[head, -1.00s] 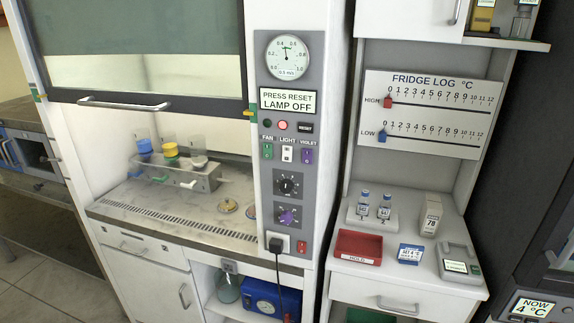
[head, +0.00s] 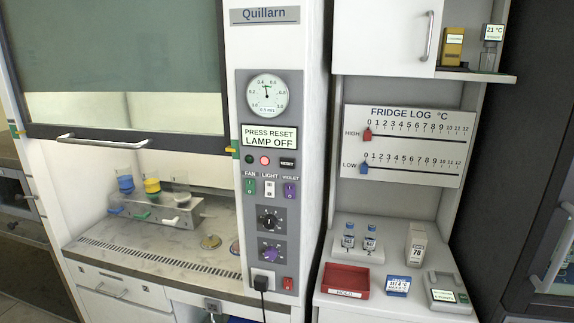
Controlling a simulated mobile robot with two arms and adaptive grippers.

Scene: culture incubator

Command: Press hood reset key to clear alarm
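The hood control panel (head: 281,220) is on the white column right of the sash. The black RESET key (head: 287,162) sits at the right of the lamp row. Left of it the red lamp (head: 265,160) looks lit and the green lamp (head: 249,160) looks dark. The hood display (head: 269,137) above reads "PRESS RESET LAMP OFF". A round gauge (head: 267,95) marked m/s is above that, its needle near the top. Below the key are FAN (head: 250,187), LIGHT (head: 269,189) and VIOLET (head: 290,190) switches. Neither of my grippers is in the head view.
The hood sash (head: 115,70) is partly raised, its handle (head: 100,140) projecting in front. A rack (head: 165,212) with several bottles stands inside. Right of the column, a shelf holds a red tray (head: 345,281), two vials and a grey device (head: 447,294). The space before the panel looks clear.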

